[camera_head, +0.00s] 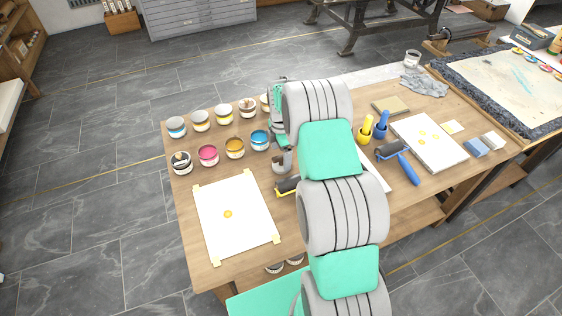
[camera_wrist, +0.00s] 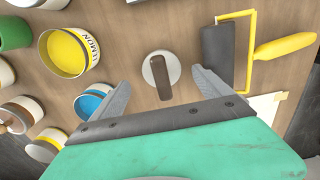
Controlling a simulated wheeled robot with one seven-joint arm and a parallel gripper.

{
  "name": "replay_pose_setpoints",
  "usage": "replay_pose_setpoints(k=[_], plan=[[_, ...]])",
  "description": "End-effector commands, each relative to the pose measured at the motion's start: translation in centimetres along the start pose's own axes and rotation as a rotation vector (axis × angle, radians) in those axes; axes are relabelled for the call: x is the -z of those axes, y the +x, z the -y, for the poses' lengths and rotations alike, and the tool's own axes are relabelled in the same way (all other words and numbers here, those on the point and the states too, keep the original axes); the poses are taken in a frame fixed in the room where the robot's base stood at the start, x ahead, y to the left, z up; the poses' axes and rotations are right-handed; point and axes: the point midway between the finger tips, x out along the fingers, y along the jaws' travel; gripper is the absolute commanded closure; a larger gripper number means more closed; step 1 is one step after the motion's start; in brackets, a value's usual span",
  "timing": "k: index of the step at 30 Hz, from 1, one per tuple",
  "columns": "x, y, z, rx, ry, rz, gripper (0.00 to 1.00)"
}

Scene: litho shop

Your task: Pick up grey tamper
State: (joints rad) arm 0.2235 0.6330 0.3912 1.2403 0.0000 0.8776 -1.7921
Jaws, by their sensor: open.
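The grey tamper (camera_wrist: 147,72) stands on the wooden table, seen from above in the wrist view. It has a round pale grey base and a brown handle (camera_wrist: 163,78) that rises toward the camera. My gripper (camera_wrist: 162,80) is open above it, with one finger on each side of the handle and visible gaps between. Nothing is held. In the head view, my arm covers much of the gripper area, and the tamper is hard to make out there.
A yellow ink can (camera_wrist: 68,53) and a blue one (camera_wrist: 92,103) stand left of the tamper. A black roller with a yellow handle (camera_wrist: 285,47) lies to its right. Taped white paper (camera_head: 236,218) lies at the table's front left. Several more ink cans stand behind.

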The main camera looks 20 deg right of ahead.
Motion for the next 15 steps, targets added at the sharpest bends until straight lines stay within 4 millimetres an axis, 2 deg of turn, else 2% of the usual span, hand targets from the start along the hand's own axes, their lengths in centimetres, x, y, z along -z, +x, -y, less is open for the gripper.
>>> replay_pose_setpoints(k=[7, 15], plan=[[0.0, 3.9, 0.4, 0.002, 0.0, 0.0, 0.11], [0.0, 4.4, 0.3, -0.001, 0.001, 0.0, 0.13]])
